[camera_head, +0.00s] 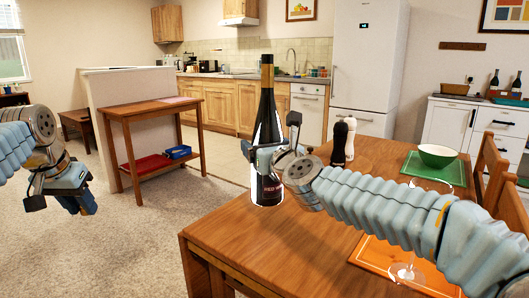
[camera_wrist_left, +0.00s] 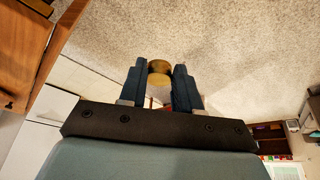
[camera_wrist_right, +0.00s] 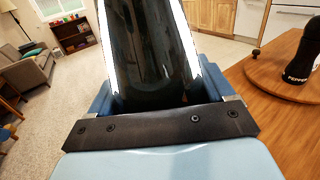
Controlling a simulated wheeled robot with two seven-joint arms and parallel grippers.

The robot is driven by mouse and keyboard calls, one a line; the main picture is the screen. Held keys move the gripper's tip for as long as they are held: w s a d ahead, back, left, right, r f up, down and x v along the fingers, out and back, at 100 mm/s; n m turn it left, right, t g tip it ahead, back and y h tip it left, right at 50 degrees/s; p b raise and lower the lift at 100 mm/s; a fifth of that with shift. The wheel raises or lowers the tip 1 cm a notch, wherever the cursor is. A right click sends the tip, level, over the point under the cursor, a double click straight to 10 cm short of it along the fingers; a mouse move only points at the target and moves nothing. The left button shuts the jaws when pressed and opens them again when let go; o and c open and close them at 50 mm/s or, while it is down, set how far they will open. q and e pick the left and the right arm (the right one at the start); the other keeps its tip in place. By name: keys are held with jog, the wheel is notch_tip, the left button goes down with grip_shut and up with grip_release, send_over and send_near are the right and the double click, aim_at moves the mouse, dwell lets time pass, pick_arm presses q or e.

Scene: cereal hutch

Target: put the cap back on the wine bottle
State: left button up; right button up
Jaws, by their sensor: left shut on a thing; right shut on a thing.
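The dark wine bottle (camera_head: 267,115) is upright at the table's left edge, with a tan neck and a label low on its body. I cannot tell whether its base rests on the tabletop. My right gripper (camera_head: 267,155) is shut around the bottle's body, which also fills the upper middle of the right wrist view (camera_wrist_right: 150,55). My left gripper (camera_head: 72,203) is off to the left, over the carpet, well apart from the bottle. It is shut on a small golden-brown cap (camera_wrist_left: 159,70), seen between its fingers in the left wrist view.
The wooden table (camera_head: 240,250) holds black and white mills (camera_head: 339,142), a green bowl (camera_head: 438,155), and a glass (camera_head: 405,272) on an orange mat (camera_head: 375,260). A small side table (camera_head: 140,108) stands behind. Open carpet lies between my left gripper and the bottle.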

aim_at(264, 131)
jog(key=shift+r+p, duration=0.8)
jog(key=shift+r, duration=0.9)
